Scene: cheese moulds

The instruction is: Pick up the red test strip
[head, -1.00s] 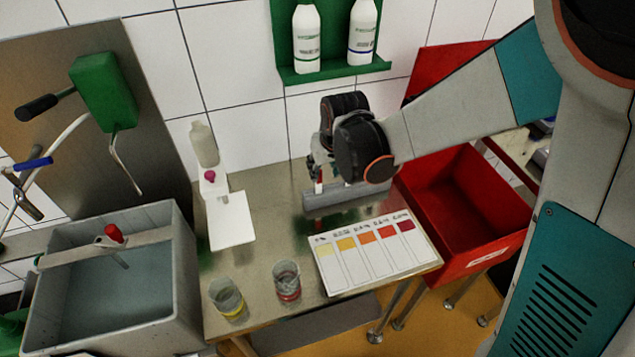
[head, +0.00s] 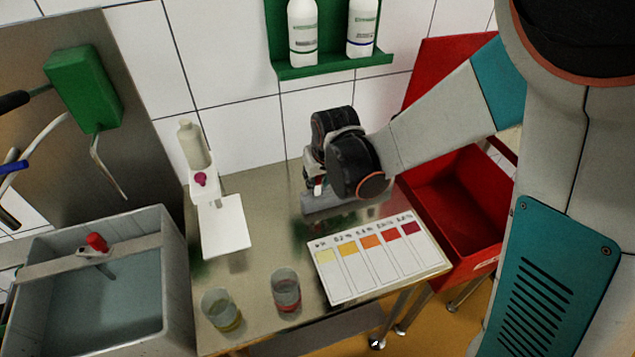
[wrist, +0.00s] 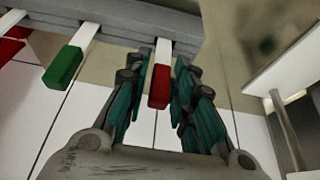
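The red test strip (wrist: 159,86) is a white strip with a red end, standing in the slotted grey rack (wrist: 115,14) in the wrist view. My gripper (wrist: 160,62) has its two fingers on either side of this strip, with a narrow gap showing on both sides. It is open around the strip. In the head view my gripper (head: 313,182) is at the left end of the grey rack (head: 335,201), and its fingers mostly hide the strips. A green-ended strip (wrist: 63,67) stands to the left in the wrist view.
Another red-ended strip (wrist: 10,48) is at the wrist view's left edge. A colour chart (head: 385,265) lies in front of the rack. Two glasses, one yellowish (head: 221,310) and one reddish (head: 286,291), stand nearby. A red crate (head: 460,210) is right, a sink (head: 95,290) left.

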